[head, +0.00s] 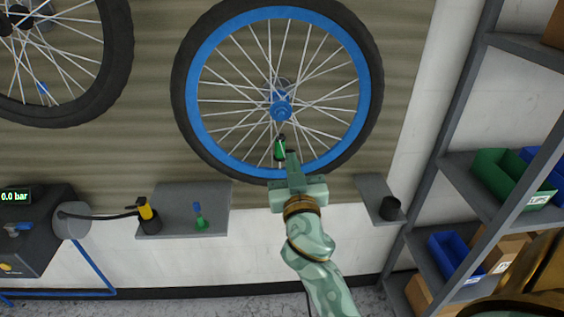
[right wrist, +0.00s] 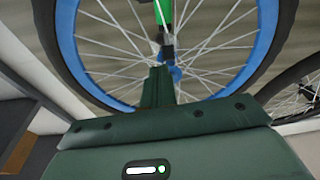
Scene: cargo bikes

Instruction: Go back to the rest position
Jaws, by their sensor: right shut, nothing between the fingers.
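My right gripper (head: 292,162) is raised in front of the lower part of a blue-rimmed wheel (head: 197,55) on the wall. Its fingers are closed together and hold nothing. The closed fingers also show in the right wrist view (right wrist: 158,88), pointing toward the hub. A small green and black piece (head: 280,149) is at the wheel's lower spokes, just beyond the fingertips. It also shows in the right wrist view (right wrist: 162,14); whether the fingertips touch it I cannot tell. My left gripper is not in view.
A grey shelf (head: 180,222) holds a yellow-black tool (head: 147,214) and a green-blue one (head: 200,218). A small shelf (head: 372,190) holds a black cup (head: 390,208). A rack (head: 475,165) with bins stands right. A pump unit (head: 35,228) reads 0.0 bar.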

